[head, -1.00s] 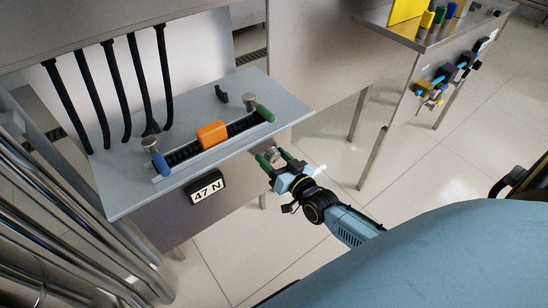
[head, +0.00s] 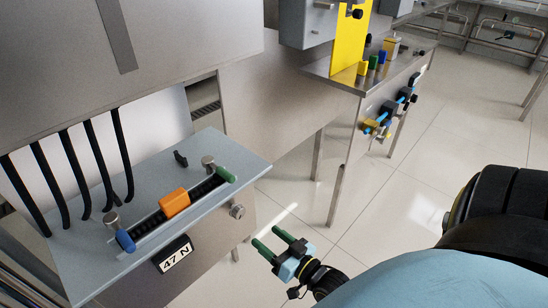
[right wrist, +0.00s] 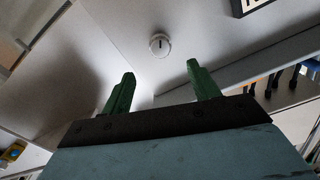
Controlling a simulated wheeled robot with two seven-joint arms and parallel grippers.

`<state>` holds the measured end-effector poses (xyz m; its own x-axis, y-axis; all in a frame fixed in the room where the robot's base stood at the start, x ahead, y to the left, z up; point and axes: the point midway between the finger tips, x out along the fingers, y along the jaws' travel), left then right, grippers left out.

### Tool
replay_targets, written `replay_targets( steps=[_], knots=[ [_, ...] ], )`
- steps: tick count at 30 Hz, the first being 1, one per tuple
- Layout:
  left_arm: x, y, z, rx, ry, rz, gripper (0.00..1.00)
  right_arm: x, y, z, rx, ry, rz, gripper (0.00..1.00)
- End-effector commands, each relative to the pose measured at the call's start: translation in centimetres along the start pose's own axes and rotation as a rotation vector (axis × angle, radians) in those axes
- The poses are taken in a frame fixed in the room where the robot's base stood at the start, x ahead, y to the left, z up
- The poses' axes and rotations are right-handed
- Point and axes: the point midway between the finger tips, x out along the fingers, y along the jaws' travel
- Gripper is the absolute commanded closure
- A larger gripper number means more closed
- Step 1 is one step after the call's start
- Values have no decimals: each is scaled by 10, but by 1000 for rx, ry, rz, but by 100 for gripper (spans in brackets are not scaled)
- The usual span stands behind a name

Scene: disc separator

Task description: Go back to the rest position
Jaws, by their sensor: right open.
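My right gripper (head: 271,242) is in the lower middle of the head view, with its green fingers apart and nothing between them. It is clear of the grey shelf (head: 85,262), to the right of its front corner. In the right wrist view the two green fingers (right wrist: 158,82) also stand apart and empty. A round metal knob (head: 237,211) on the unit's side face lies beyond the fingertips; it shows in the right wrist view (right wrist: 160,44) past the fingers, apart from them. My left gripper is not in view.
The shelf carries an orange block (head: 174,203) on a black track, with a blue end piece (head: 125,241) and a green one (head: 226,175). A "47 N" display (head: 173,254) hangs in front. A metal table (head: 345,85) stands at back right. Open tiled floor lies between.

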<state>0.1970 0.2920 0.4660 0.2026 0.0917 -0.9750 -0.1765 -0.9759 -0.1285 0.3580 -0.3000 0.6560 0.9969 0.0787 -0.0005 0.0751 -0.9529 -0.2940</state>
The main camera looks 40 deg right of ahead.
Motion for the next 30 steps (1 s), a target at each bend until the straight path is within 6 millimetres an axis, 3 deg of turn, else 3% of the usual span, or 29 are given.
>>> replay_targets(
  steps=[6,23,26,30],
  knots=[
    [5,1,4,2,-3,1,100,-12,0,0,0,1,0,39],
    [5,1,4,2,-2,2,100,-11,0,2,-2,-9,1,39],
    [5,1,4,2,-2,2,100,-12,0,16,-20,-73,9,39],
    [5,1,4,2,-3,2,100,-19,1,60,-89,-295,34,39]
  ],
)
